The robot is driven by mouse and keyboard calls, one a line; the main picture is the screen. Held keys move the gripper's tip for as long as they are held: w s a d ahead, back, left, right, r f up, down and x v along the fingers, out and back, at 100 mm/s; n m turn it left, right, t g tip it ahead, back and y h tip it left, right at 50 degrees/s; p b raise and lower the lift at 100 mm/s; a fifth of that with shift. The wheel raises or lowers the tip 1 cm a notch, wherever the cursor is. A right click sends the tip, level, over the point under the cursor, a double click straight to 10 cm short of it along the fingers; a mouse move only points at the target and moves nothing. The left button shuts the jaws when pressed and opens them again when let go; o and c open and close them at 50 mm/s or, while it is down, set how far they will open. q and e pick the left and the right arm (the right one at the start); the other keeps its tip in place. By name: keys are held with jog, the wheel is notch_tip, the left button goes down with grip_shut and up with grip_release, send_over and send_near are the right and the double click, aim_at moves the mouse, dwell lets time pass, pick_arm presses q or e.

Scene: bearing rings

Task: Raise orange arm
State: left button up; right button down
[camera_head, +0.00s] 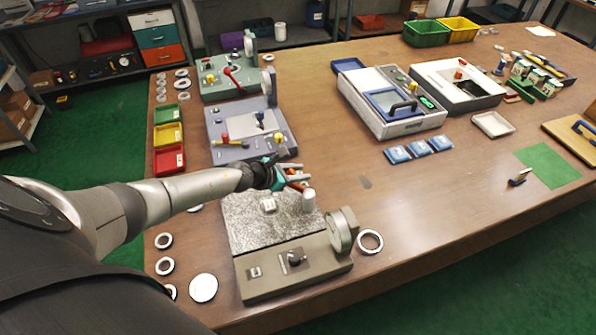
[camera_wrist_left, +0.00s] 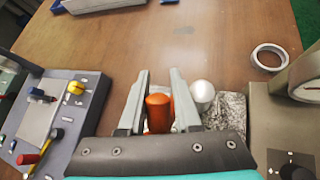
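The orange arm (camera_head: 297,178) shows as a small orange piece at my left gripper in the head view, by the back edge of the grey device with the speckled plate (camera_head: 250,222). In the left wrist view the orange arm (camera_wrist_left: 158,112) is a rounded upright end between the two fingers of my left gripper (camera_wrist_left: 158,85). The fingers stand apart on either side of it, and a narrow gap shows at the left finger. Whether the right finger touches it is unclear. The gripper hides the arm's lower part. My right gripper is not in view.
A white cylinder (camera_wrist_left: 202,94) stands close beside the right finger. A round dial (camera_head: 340,232) rises at the device's right end, with a loose ring (camera_head: 369,242) beside it. A blue-grey panel with levers (camera_head: 235,148) lies behind the gripper. The table's middle is mostly clear.

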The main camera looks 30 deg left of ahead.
aim_at(288, 174)
pick_arm(q)
jog(key=o, duration=0.4)
jog(key=shift+d+f, duration=0.2)
jog(key=shift+a+r, duration=0.1)
jog(key=shift+a, duration=0.05)
jog(key=shift+s+a+r, duration=0.1)
jog(key=shift+s+r, duration=0.05)
jog(key=p+v, duration=0.2)
jog(key=v, duration=0.4)
jog(key=shift+s+a+r+p, duration=0.1)
jog(key=shift+s+r+p, duration=0.15)
jog(key=shift+p, duration=0.15)
jog(key=shift+v, duration=4)
jog(key=shift+c, duration=0.4)
